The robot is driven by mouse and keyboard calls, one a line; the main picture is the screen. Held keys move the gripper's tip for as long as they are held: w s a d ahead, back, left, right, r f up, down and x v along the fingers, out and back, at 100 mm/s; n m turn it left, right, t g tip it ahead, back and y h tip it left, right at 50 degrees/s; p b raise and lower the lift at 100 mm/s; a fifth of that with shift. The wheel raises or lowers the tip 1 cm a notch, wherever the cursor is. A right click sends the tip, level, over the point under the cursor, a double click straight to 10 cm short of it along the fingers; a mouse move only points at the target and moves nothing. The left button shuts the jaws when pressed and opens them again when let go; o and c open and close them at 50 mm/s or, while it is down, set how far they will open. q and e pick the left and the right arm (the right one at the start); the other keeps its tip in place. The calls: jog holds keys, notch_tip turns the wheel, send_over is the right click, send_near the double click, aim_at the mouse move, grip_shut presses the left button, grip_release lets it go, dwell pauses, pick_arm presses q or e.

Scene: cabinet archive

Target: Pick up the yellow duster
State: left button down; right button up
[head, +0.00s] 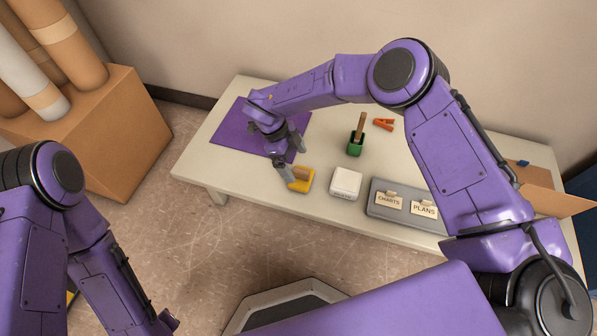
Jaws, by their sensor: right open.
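The yellow duster (307,186), a small block with a brownish part, lies near the front edge of the table in the head view. My right gripper (290,159) is open, just behind and to the left of the duster. One finger overlaps the duster's left side in the picture; I cannot tell whether it touches. My left arm comes down at the left, and its gripper is out of view.
A purple mat (229,128) lies on the table (205,160) under my right wrist. To the right are a white box (346,183), a green holder with a brown handle (355,147), an orange clip (384,124), a grey tray (380,211) with labels and an open cardboard box (555,195).

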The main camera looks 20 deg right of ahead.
aim_at(307, 174)
jog(key=b+x, duration=0.2)
jog(key=x, duration=0.5)
jog(key=shift+d+f, duration=0.15)
jog(key=shift+f, duration=0.25)
jog(key=c, duration=0.8)
notch_tip(307, 174, up, 4)
jog(key=shift+s+r+p, duration=0.15)
jog(key=shift+r+p, duration=0.05)
jog(key=shift+p, duration=0.55)
jog(key=s+a+r+p, duration=0.1)
jog(key=s+a+r, duration=0.1)
jog(key=s+r, duration=0.1)
jog(key=s+a+r+p, duration=0.2)
jog(key=s, duration=0.3)
jog(key=s+a+r+p, duration=0.1)
jog(key=s+a+r, duration=0.1)
jog(key=s+r, duration=0.1)
jog(key=shift+s+a+r+p, duration=0.2)
jog(key=shift+s+r+p, duration=0.15)
jog(key=shift+s, duration=0.2)
